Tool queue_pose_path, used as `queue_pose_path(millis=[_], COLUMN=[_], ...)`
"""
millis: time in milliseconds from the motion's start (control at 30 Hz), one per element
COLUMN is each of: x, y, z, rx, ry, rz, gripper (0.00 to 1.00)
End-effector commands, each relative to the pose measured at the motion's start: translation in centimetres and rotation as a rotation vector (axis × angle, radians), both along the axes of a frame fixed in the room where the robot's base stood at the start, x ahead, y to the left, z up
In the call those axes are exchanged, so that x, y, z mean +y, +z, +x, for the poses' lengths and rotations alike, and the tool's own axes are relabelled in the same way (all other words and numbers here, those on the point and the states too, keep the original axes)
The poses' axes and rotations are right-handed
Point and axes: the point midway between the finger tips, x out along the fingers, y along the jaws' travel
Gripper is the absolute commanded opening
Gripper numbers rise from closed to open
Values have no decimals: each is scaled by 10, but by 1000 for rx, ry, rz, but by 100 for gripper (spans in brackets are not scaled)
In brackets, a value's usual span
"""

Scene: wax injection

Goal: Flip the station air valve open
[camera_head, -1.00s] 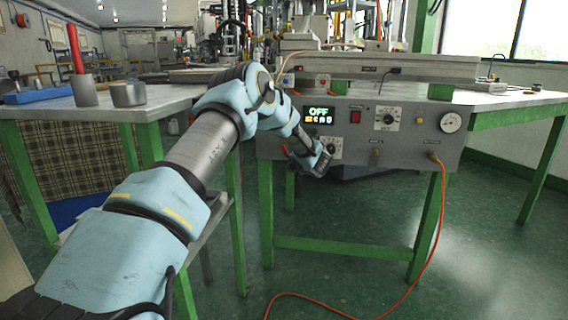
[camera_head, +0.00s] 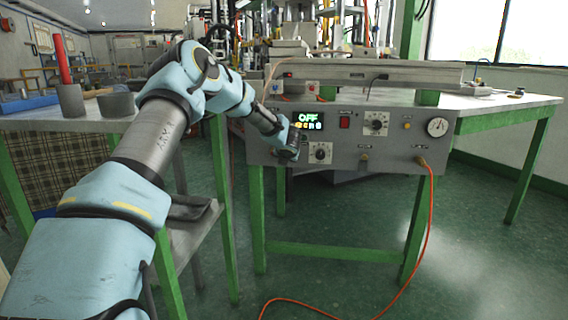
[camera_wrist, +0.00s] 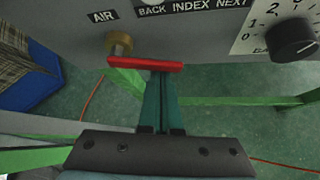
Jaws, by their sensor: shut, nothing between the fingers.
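In the wrist view the air valve has a brass body (camera_wrist: 119,45) under the AIR label on the grey panel. Its red lever (camera_wrist: 145,64) lies crosswise, reaching right from the brass body. My gripper (camera_wrist: 162,74) is shut and empty. Its fingertips meet the underside of the lever's right part in the picture; I cannot tell whether they touch it. In the head view my gripper (camera_head: 290,155) is at the left end of the station panel (camera_head: 345,160). The valve is not seen there, apparently hidden by my arm.
A black dial knob (camera_wrist: 292,40) is right of the lever. The panel also holds a lit OFF display (camera_head: 308,121), a red switch (camera_head: 344,122) and a gauge (camera_head: 437,127). An orange hose (camera_head: 428,220) hangs to the floor. A side table (camera_head: 110,125) stands left.

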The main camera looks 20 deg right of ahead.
Motion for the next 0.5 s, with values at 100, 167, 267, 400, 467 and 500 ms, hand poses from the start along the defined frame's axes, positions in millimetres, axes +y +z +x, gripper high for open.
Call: queue_pose_path(millis=[100, 167, 267, 400, 467, 500], x=[2, 3, 7, 13, 14, 15], y=[0, 0, 1, 1, 2, 2], z=[1, 2, 4, 7, 8, 8], rx=[-1, -1, -1, -1, -1, -1], ry=[1, 1, 2, 1, 1, 1], rz=[2, 2, 3, 3, 3, 3], gripper=[0, 0, 0, 0, 0, 0])
